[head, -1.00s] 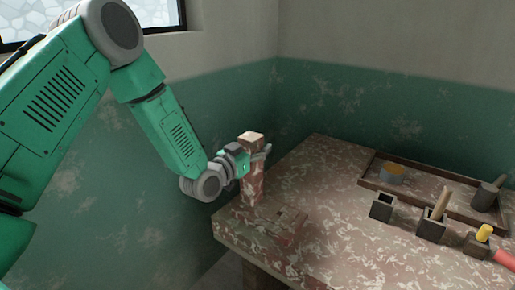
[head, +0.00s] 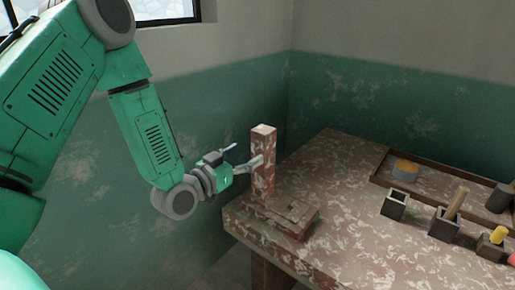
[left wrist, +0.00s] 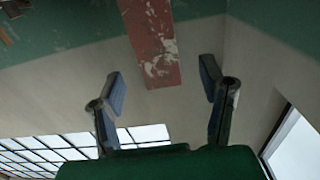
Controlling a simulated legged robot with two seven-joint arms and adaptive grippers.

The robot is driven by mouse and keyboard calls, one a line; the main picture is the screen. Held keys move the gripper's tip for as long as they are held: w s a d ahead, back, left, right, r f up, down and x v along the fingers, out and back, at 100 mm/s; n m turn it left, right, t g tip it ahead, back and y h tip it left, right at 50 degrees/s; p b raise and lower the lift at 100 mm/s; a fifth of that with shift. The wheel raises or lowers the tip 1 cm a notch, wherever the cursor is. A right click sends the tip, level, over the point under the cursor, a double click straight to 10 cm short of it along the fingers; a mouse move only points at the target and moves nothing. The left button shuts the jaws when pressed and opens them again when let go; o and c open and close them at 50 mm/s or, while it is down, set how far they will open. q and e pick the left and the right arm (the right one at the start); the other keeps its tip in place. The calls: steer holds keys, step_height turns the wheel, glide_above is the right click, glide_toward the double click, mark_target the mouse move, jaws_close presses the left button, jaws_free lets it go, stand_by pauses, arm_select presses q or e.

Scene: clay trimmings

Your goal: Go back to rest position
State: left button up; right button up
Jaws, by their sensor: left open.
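My left gripper (head: 245,157) is open and empty in the head view, just left of a square mottled red-and-white post (head: 263,150). One finger overlaps the post's left edge in the picture; whether it touches cannot be told. The post stands upright at the table's near left corner, beside a low block of the same mottling (head: 293,217). In the left wrist view the open fingers (left wrist: 160,76) are spread, and the post (left wrist: 152,45) reaches in from the top between them. My right gripper is not in view.
The mottled table (head: 345,235) has free room in its middle. Small dark square holders (head: 394,205), one with a wooden handle (head: 455,203) and one with a yellow piece (head: 498,235), stand at right. A shallow tray (head: 378,176) holds an orange-topped round tub (head: 405,170). A green wall stands behind.

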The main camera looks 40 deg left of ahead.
arm_select(q)
steer(key=shift+s, duration=0.75)
steer(key=s+d+f+g, duration=0.3)
steer(key=s+f+g, duration=0.15)
steer(key=f, duration=0.45)
steer(key=s+d+f+g, duration=0.4)
steer(key=s+f, duration=0.1)
steer(key=f, duration=0.4)
steer(key=s+d+f+g, duration=0.1)
steer(key=s+f+g, duration=0.3)
steer(key=s, duration=0.6)
steer(key=s+d+f+g+y, duration=0.1)
steer(key=s+f+g, duration=0.4)
steer(key=s, duration=0.5)
steer(key=shift+s+d+f+y, duration=0.25)
steer(key=shift+d+f+y, duration=0.05)
steer(key=shift+f, duration=0.65)
